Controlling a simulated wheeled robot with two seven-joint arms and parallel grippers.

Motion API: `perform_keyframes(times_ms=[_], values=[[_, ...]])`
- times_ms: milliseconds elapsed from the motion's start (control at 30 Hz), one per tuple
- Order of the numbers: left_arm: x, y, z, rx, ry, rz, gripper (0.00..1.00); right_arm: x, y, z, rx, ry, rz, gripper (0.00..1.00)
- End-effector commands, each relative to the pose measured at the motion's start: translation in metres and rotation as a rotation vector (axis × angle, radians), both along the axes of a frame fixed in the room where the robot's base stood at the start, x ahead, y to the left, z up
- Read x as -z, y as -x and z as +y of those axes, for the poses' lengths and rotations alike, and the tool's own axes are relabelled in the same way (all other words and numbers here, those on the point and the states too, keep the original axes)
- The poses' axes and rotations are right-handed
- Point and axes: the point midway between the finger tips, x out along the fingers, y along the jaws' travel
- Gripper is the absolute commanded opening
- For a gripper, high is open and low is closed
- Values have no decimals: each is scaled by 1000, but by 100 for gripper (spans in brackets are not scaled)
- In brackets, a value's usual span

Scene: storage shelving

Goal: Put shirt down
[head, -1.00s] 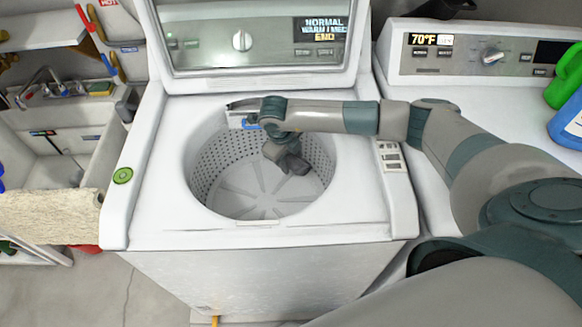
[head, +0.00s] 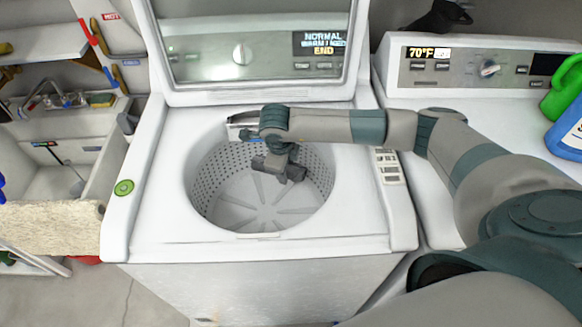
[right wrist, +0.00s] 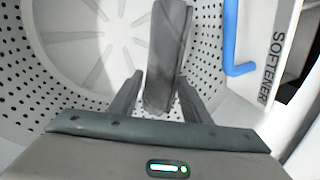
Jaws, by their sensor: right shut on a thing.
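The open top-loading washer stands in the middle of the head view, with its white perforated drum (head: 225,190) showing. My right gripper (head: 275,168) reaches down into the drum opening near its back. In the right wrist view my right gripper (right wrist: 160,78) has a finger on each side of a dark grey, narrow piece, which I take to be the shirt (right wrist: 168,40). The shirt is held above the drum floor. In the head view the piece is small and hard to tell from the gripper. My left gripper is not in view.
The washer lid (head: 250,45) stands open at the back. A blue handle (right wrist: 232,40) and the softener drawer (right wrist: 285,50) are close to the right gripper. A dryer (head: 470,70) stands at right, with a blue bottle (head: 568,135). A sink (head: 60,160) is at left.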

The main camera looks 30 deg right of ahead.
Motion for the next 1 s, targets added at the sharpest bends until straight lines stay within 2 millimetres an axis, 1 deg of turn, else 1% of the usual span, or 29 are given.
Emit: perform_keyframes(times_ms=[33,400,767,1000], values=[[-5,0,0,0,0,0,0,-13,3,4,-82,-2,-3,17],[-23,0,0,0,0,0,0,-94,33,38,-821,-2,-3,17],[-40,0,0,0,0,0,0,-167,69,59,-1513,0,-4,17],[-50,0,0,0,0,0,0,-212,97,68,-1971,-1,-3,17]])
